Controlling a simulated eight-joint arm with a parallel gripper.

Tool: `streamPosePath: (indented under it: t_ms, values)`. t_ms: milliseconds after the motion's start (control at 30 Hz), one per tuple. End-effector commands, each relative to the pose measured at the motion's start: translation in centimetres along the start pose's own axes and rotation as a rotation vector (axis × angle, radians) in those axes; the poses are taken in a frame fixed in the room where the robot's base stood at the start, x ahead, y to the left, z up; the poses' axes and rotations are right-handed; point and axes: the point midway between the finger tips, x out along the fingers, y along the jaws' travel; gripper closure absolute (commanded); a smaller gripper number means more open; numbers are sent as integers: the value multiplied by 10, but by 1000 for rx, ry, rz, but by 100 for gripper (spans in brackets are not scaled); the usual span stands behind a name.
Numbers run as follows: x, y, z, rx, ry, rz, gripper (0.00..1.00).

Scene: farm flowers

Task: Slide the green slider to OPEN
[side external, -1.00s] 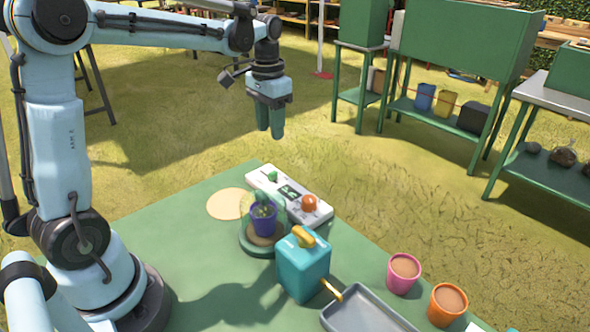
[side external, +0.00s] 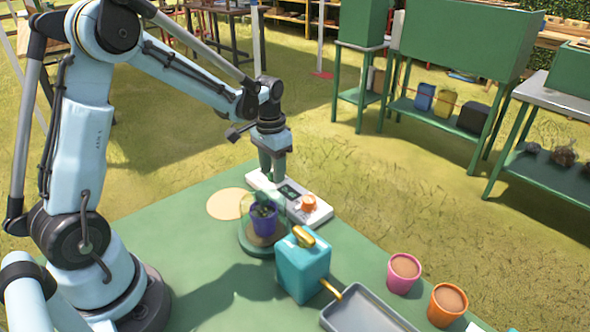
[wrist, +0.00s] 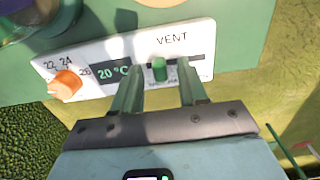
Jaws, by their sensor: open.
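The green slider (wrist: 159,69) is a small knob in a dark slot on the white control panel (wrist: 205,60), below the word VENT in the wrist view. My gripper (wrist: 158,82) is open, with one green finger on each side of the slider and gaps visible between. I cannot tell how deep the fingertips reach. In the side external view my gripper (side external: 273,172) points down over the far left end of the panel (side external: 318,215), and its fingers hide the slider. The small lettering by the slot is partly covered and unreadable.
The panel also has an orange dial (side external: 308,202) and a 20 °C display (wrist: 115,72). A purple pot (side external: 263,220) under a clear cover stands close by. A teal watering can (side external: 303,268), a grey tray (side external: 365,312) and pink (side external: 403,272) and orange pots (side external: 447,303) stand nearer.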

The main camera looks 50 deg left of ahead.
Motion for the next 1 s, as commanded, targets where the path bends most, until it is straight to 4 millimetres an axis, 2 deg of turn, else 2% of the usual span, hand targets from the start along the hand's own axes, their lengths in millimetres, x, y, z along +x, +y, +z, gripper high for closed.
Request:
streamPosePath:
  t_ms: [300,500,600,867,1000]
  values:
    - [2,0,0,0,0,0,57]
    - [2,0,0,0,0,0,88]
    - [2,0,0,0,0,0,100]
    - [2,0,0,0,0,0,100]
    - [2,-15,0,-5,0,0,100]
